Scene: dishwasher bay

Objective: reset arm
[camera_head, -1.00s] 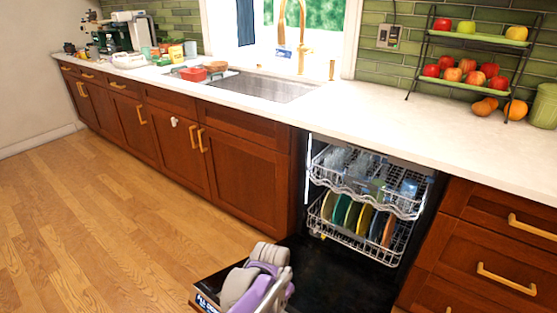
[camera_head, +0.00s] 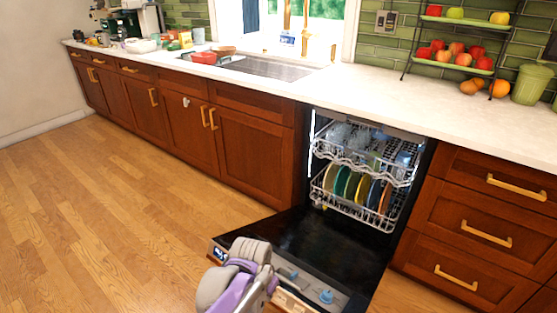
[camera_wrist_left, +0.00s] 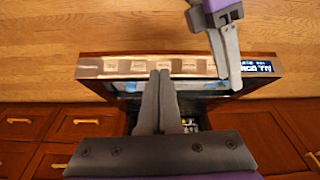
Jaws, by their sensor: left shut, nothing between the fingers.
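In the left wrist view my left gripper (camera_wrist_left: 159,76) is shut and empty, its two dark fingers side by side. They appear in front of the edge of the open dishwasher door (camera_wrist_left: 137,66); I cannot tell whether they touch it. A second grey gripper with a purple arm (camera_wrist_left: 229,82) shows at the upper right of that view, beside the door's lettered label; its jaw opening is unclear. In the head view a grey and purple arm part of mine (camera_head: 236,277) covers part of the door (camera_head: 310,245), at bottom centre; the fingers there are hidden.
The dishwasher's upper rack (camera_head: 368,160) holds glassware and its lower rack (camera_head: 357,208) colored plates. Cabinets (camera_head: 255,155) flank it under a white counter (camera_head: 400,108) with a sink (camera_head: 262,66) and a fruit stand (camera_head: 455,68). The wooden floor (camera_head: 110,200) at left is clear.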

